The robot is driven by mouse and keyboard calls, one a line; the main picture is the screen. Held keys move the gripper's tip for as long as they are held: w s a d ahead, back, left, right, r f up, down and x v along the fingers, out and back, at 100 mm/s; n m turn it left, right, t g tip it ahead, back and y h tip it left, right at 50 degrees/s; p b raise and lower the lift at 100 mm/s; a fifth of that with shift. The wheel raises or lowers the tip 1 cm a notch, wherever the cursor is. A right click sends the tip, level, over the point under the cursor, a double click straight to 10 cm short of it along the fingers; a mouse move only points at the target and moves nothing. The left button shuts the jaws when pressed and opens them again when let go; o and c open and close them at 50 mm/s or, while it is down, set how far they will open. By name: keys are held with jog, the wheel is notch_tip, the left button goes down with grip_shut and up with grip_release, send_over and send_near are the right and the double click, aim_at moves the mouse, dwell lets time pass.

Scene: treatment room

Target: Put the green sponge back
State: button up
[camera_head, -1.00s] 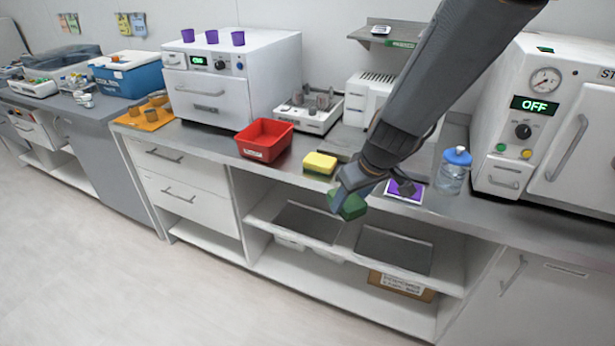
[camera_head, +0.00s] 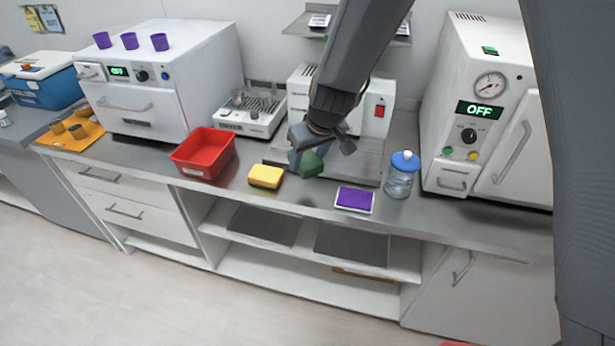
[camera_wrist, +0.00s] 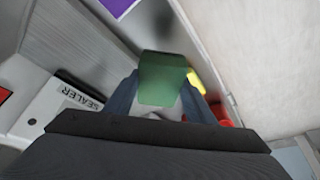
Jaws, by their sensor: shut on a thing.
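The green sponge (camera_head: 308,164) is held in my gripper (camera_head: 306,150), above the steel counter in front of the sealer. In the wrist view the sponge (camera_wrist: 162,80) sits between the two blue-grey fingers of my gripper (camera_wrist: 160,98), which are shut on it. A yellow sponge (camera_head: 266,176) lies on the counter just left of it in the head view. In the wrist view part of the yellow sponge (camera_wrist: 195,82) shows behind the green one. I cannot tell how high the green sponge is above the counter.
A red bin (camera_head: 204,153) stands left of the yellow sponge. A purple pad (camera_head: 355,198) and a blue-capped bottle (camera_head: 402,176) are to the right. The sealer (camera_head: 375,108) is behind. Open shelves (camera_head: 310,268) lie below the counter's front edge.

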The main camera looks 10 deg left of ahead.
aim_at(314, 169)
notch_tip(314, 169, down, 5)
jog(key=shift+a+b, duration=0.15)
jog(key=shift+b, duration=0.8)
jog(key=shift+s+f+b, duration=0.1)
jog(key=shift+f+b, duration=1.45)
jog(key=shift+f, duration=0.55)
jog(key=shift+f, duration=0.15)
jog(key=o, duration=1)
jog(key=p+v, duration=0.3)
jog(key=v, duration=0.9)
jog(key=shift+r, duration=0.25)
